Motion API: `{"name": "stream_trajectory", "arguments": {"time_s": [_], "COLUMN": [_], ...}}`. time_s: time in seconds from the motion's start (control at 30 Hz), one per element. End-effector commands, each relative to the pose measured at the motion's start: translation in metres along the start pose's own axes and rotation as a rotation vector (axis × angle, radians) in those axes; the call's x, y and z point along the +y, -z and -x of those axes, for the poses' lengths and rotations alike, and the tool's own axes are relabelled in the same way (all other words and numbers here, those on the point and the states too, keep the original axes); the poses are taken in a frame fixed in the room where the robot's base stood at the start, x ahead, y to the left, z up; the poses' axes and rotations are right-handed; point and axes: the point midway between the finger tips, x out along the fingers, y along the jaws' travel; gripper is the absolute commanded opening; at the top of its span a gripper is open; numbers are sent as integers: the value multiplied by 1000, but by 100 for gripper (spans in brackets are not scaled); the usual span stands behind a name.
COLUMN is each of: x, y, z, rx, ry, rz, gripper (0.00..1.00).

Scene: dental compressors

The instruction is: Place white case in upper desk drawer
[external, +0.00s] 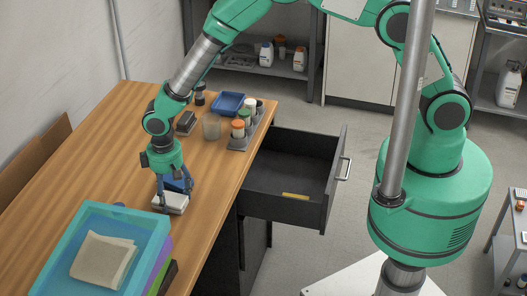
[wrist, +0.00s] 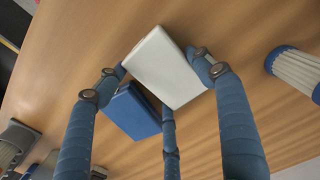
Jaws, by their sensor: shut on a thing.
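The white case (external: 170,204) is at the desk's near middle, under my gripper (external: 173,190). In the wrist view the white case (wrist: 163,66) sits between my blue-padded fingers (wrist: 155,75), which are shut on it. I cannot tell whether it rests on the desk or is slightly raised. A blue box (wrist: 133,111) is right beside it, close to the left and middle fingers; it also shows behind the case in the external view (external: 180,184). The upper desk drawer (external: 288,178) is pulled open on the desk's right side, with a small yellow item (external: 295,196) inside.
A teal tray (external: 72,236) with a folded tan cloth (external: 103,260) lies at the front left of the desk. Several bottles, a clear cup (external: 211,127) and a blue tray (external: 228,103) stand at the back right, near the drawer. Bare wood lies between.

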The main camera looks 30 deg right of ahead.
Motion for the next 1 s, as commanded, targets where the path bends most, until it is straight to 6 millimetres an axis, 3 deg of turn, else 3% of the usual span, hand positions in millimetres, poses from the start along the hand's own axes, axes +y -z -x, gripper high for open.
{"name": "stream_trajectory", "arguments": {"time_s": [0.37, 0.67, 1.0], "x": [0, 0, 10], "y": [0, 1, -52], "z": [4, 35, 41], "rx": [1, 3, 0], "ry": [0, 1, 0], "rz": [0, 0, 0], "gripper": [36, 36, 36]}}
